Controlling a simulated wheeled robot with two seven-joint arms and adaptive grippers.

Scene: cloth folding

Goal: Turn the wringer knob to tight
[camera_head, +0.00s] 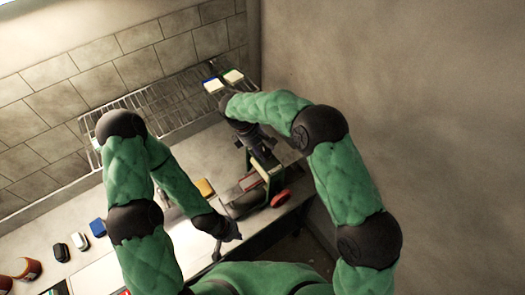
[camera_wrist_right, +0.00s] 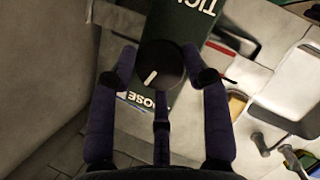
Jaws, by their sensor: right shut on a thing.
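The wringer (camera_head: 271,178), with a green frame, stands near the counter's front edge in the head view. In the right wrist view its round black knob (camera_wrist_right: 160,68) sits on a dark green plate (camera_wrist_right: 186,28) with white lettering. Part of a word starting "TI" shows above the knob and "OSE" below. The knob's white mark points down-left, toward the "OSE" side. My right gripper (camera_head: 262,150) is over the wringer, its fingers shut around the knob (camera_wrist_right: 160,58). My left gripper (camera_head: 230,234) is low, at the counter's front edge, apart from the knob; its fingers are too small to read.
A wire rack (camera_head: 165,104) runs along the back wall, with light folded-looking blocks (camera_head: 232,76) at its right end. A yellow item (camera_head: 205,187) lies left of the wringer. Small blue, white and dark items (camera_head: 98,227) and orange-brown jars (camera_head: 27,268) stand at left.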

